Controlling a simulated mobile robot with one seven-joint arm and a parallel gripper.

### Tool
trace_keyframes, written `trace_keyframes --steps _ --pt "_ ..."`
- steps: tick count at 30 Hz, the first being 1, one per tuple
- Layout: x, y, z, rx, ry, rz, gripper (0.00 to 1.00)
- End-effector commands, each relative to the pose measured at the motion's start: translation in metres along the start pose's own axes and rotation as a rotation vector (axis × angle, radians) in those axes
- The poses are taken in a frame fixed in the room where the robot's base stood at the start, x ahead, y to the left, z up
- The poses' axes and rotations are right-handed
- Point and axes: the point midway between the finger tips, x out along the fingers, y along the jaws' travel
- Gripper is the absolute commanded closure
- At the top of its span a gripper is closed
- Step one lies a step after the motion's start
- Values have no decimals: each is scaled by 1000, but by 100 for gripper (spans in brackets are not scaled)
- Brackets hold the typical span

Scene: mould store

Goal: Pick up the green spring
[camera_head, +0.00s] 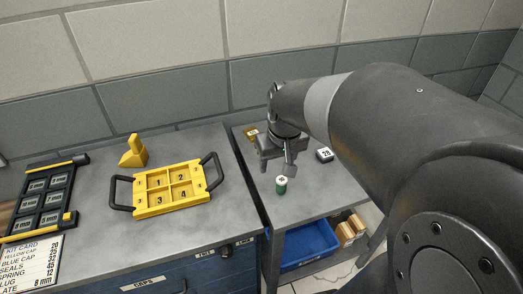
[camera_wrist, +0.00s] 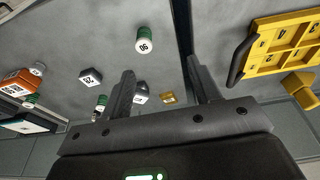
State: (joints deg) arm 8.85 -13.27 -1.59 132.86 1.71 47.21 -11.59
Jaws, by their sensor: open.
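The green spring appears as a small green and white cylinder (camera_head: 281,185), standing on the grey right-hand bench. It also shows in the wrist view (camera_wrist: 144,40), with a dark number on its white part, beyond the fingertips and between their lines. My gripper (camera_head: 278,168) is over the same bench, a little behind and above the cylinder, apart from it. In the wrist view its two fingers (camera_wrist: 160,70) are spread with nothing between them. Other small green and white pieces (camera_wrist: 101,103) (camera_wrist: 33,101) lie farther left in the wrist view.
A white-topped dark block (camera_head: 325,154) and a yellow block (camera_head: 251,134) are near my gripper. The left bench holds a yellow numbered tray (camera_head: 143,212) with black handles and a yellow stand (camera_head: 134,155). A gap separates the benches. A blue bin (camera_head: 310,246) is below.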

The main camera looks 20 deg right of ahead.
Motion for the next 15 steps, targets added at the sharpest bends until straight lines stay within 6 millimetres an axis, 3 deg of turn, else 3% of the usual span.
trace_keyframes --steps 1,6,15 --pt "14 8 -6 6 -28 -2 43" --pt "45 27 -19 5 -84 -9 43" --pt "74 37 -22 4 -116 -15 43"
